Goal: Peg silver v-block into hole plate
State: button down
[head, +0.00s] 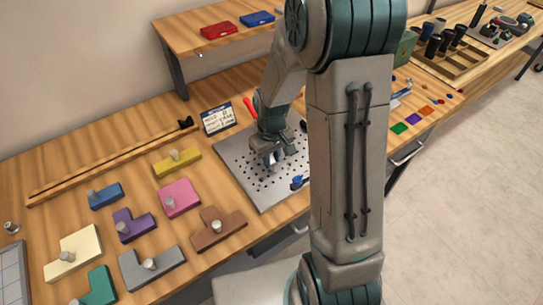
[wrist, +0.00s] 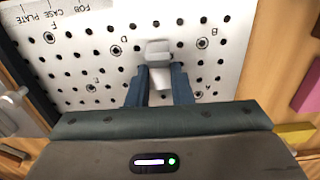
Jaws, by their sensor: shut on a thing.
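The silver v-block (wrist: 158,52) is a small light-grey piece between the blue fingertips of my gripper (wrist: 160,78). In the head view my gripper (head: 272,160) points down over the grey hole plate (head: 240,165), with the block mostly hidden by the fingers. The hole plate also shows in the wrist view (wrist: 75,65), with rows of dark holes and a few ringed, lettered holes. The block lies over the plate between the holes lettered D and B. I cannot tell whether its underside is in a hole, touching the plate or just above it.
Several coloured knobbed blocks, such as the pink one (head: 179,198) and the brown one (head: 218,230), lie left of and before the plate. A blue item (head: 298,183) lies at its front right. A sign (head: 217,119) stands behind it. My arm hides the plate's right side.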

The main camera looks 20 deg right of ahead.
jog(key=shift+f+b, duration=0.5)
jog(key=shift+f, duration=0.15)
dwell(0.5)
jog(key=c, duration=1.2)
grip_release()
jog(key=shift+r, duration=0.1)
notch_tip(320, 180, up, 14)
jog(key=shift+b, duration=0.35)
jog(key=s+r+m+t, duration=0.3)
jog(key=s+r, duration=0.1)
jog(key=s, duration=1.1)
jog(key=shift+m, duration=0.3)
